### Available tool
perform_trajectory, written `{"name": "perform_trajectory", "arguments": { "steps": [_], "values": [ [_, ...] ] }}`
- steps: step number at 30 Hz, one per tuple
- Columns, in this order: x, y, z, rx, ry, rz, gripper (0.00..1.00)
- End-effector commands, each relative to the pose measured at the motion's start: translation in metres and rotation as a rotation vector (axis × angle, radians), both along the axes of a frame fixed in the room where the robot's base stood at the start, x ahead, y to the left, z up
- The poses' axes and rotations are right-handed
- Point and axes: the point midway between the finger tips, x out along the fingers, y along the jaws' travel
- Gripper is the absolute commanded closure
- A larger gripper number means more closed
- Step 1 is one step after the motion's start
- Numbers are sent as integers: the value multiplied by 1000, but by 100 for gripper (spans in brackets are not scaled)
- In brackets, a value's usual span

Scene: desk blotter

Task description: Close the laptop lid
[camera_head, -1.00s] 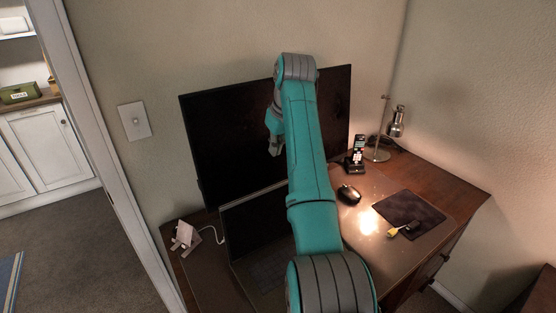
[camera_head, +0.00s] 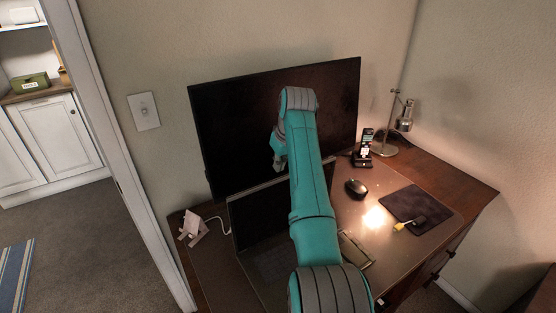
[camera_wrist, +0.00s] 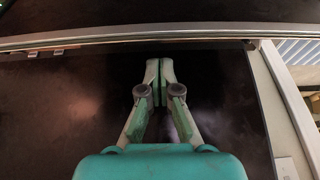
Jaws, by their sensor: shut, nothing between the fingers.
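The laptop (camera_head: 258,219) stands open on the desk, its dark screen raised and its thin silver top edge in front of the large monitor. My arm crosses over it and hides its right side and much of the keyboard. My gripper (camera_head: 279,163) is near the laptop's top edge, in front of the monitor in the picture; whether it touches the lid is unclear. In the wrist view my gripper (camera_wrist: 160,75) is shut and empty before a dark surface, with a silver bar running across just beyond the fingertips.
The monitor (camera_head: 235,125) stands close behind the laptop. A mouse (camera_head: 356,187), a phone on its stand (camera_head: 364,150), a lamp (camera_head: 404,117) and a dark mouse pad (camera_head: 408,203) are to the right. A small white stand (camera_head: 191,229) is at the left.

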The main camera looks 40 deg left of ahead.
Motion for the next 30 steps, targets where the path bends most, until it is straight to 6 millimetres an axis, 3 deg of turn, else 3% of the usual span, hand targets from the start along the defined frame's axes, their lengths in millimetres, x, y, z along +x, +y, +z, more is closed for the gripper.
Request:
{"name": "perform_trajectory", "arguments": {
  "steps": [12, 30],
  "values": [
    [-9, -23, 1, 1, -1, 0, 100],
    [-10, -24, 0, 25, -10, 0, 100]
  ]
}}
